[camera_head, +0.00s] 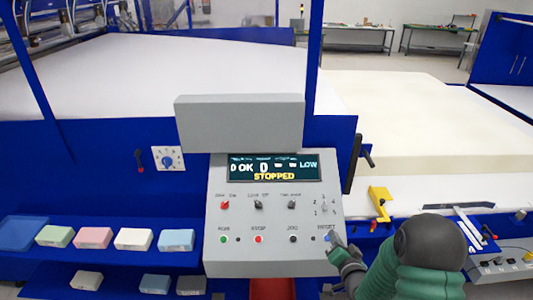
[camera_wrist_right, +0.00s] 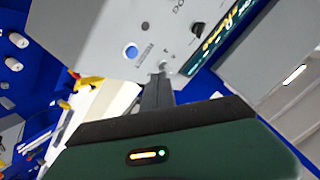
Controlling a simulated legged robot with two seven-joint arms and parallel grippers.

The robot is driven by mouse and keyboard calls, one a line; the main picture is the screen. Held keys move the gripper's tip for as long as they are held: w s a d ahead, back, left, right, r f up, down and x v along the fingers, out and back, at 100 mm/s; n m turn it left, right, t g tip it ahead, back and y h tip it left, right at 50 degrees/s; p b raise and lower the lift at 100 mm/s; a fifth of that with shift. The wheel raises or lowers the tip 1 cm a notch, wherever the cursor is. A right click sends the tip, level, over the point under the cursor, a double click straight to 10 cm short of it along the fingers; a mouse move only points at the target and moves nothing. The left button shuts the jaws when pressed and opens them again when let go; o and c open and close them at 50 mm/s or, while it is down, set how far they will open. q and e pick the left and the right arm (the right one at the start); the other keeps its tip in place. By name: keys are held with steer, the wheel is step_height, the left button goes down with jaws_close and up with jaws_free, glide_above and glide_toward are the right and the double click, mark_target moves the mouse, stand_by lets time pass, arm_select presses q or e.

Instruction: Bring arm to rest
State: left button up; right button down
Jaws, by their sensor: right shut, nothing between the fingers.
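My right arm comes in from the lower right in the head view, with a dark round joint and a green sleeve. My right gripper (camera_head: 337,243) is shut and empty at the lower right corner of the grey control panel (camera_head: 225,185). In the wrist view the narrow dark fingers (camera_wrist_right: 160,80) point at the panel near its blue button (camera_wrist_right: 130,51). Whether the fingertips touch the panel I cannot tell. The panel's display (camera_head: 274,168) reads STOPPED. My left gripper is not in view.
Foam sample blocks, such as a pink one (camera_head: 93,238), sit on blue shelves at lower left. A large cream foam block (camera_head: 430,110) lies at the right. A yellow bracket (camera_head: 379,203) and a small grey switch box (camera_head: 502,266) are near my right arm.

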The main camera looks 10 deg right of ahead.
steer(key=s+a+f+n+g+y+b, duration=0.1)
steer(key=s+a+f+n+g+b, duration=0.45)
steer(key=a+f, duration=0.2)
steer(key=s+a+f+n+g+b, duration=0.1)
steer(key=s+a+n+g+b, duration=0.1)
steer(key=s, duration=0.6)
steer(key=s+a+f+n+g+y+b, duration=0.1)
steer(key=s+a+f+n+g+b, duration=0.1)
steer(key=s+a+g, duration=0.3)
steer(key=s+a, duration=0.1)
steer(key=s, duration=0.2)
steer(key=shift+s+f, duration=0.25)
steer(key=shift+s, duration=0.05)
steer(key=shift+a+n, duration=0.25)
steer(key=shift+a, duration=0.2)
steer(key=shift+d, duration=0.25)
